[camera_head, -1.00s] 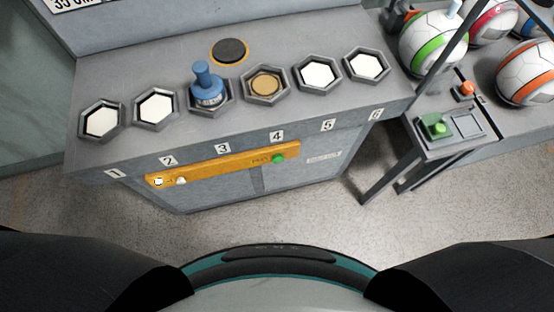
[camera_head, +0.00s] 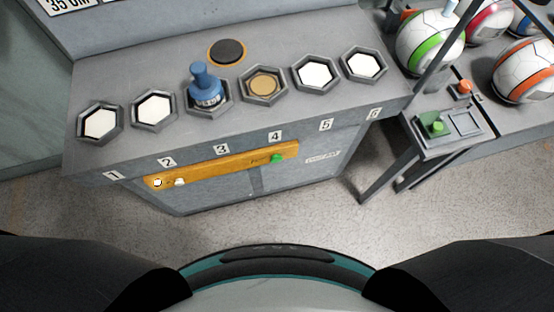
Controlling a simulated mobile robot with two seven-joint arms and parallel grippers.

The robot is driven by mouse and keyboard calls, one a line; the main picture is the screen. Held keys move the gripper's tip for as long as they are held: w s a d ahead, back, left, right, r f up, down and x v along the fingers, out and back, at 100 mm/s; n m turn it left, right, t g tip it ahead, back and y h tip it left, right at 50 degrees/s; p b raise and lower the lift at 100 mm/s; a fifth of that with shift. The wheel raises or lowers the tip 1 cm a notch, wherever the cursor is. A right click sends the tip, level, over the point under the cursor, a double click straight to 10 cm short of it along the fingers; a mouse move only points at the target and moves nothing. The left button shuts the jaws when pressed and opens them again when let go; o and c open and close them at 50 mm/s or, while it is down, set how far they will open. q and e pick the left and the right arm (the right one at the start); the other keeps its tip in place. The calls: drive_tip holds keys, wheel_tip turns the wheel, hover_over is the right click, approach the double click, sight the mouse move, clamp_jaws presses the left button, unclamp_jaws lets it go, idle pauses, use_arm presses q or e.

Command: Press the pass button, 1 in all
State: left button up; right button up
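A yellow-orange strip (camera_head: 220,168) is fixed along the front of the grey press cabinet. A green button (camera_head: 278,158) sits at its right end beside small lettering too blurred to read for certain. White round parts (camera_head: 158,182) sit at its left end. Another green button (camera_head: 436,127) stands on a small grey side stand to the right, and an orange-red button (camera_head: 464,87) is behind it. I cannot tell from the lettering which button is marked pass. Neither of my grippers is in view.
The cabinet top (camera_head: 130,75) has a row of hexagonal sockets numbered 1 to 6. A blue bottle-like piece (camera_head: 206,88) stands in socket 3, and a tan disc (camera_head: 264,86) lies in socket 4. Several balls (camera_head: 431,42) rest at the upper right. The floor (camera_head: 290,215) in front is clear.

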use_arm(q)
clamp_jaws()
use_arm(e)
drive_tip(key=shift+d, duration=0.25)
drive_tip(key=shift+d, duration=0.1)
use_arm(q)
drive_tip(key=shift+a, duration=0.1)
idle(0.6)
